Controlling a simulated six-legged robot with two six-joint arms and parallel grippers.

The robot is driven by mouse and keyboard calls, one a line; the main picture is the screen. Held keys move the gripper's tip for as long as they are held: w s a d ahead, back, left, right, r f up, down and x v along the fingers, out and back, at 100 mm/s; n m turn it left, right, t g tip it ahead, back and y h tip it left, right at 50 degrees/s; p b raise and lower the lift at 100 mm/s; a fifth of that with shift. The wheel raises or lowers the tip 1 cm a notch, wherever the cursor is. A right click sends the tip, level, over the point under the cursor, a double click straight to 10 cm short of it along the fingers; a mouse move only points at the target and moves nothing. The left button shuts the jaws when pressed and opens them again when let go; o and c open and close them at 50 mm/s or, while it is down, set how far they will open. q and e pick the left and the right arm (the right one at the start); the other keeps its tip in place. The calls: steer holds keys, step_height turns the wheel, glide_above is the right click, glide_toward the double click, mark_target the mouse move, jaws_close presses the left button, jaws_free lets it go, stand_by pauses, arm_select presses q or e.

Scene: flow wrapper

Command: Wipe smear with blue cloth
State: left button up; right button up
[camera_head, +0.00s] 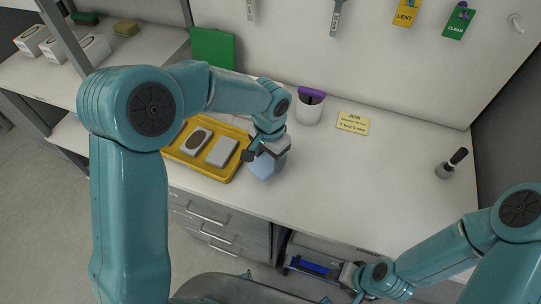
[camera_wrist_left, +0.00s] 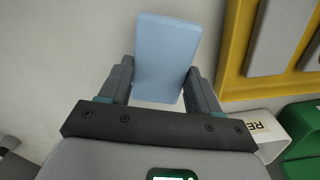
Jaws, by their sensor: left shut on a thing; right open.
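The blue cloth (camera_head: 263,167), a light-blue folded pad, is held in my left gripper (camera_head: 267,152) over the white worktop, just right of the yellow tray. In the left wrist view the cloth (camera_wrist_left: 166,55) stands between the two dark fingers of my left gripper (camera_wrist_left: 161,75), which is shut on it. I cannot tell whether the cloth touches the worktop. My right gripper (camera_head: 345,282) is open, low at the bottom of the head view in front of the worktop, away from the cloth. No smear can be made out in either view.
The yellow tray (camera_head: 238,174) holds grey blocks. The worktop's middle right (camera_head: 380,180) is clear.

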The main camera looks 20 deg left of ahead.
arm_select(q)
steer(key=shift+w+r+p, duration=0.2)
steer(key=shift+r+p, duration=0.3)
steer(key=shift+r, duration=0.25)
steer(key=shift+s+r+p, duration=0.25)
steer(key=shift+r+p, duration=0.55)
steer(key=shift+r, duration=0.8)
steer(key=shift+w+r+p, duration=0.15)
steer(key=shift+w+p, duration=0.1)
steer(key=shift+p, duration=0.15)
steer(key=shift+s, duration=0.15)
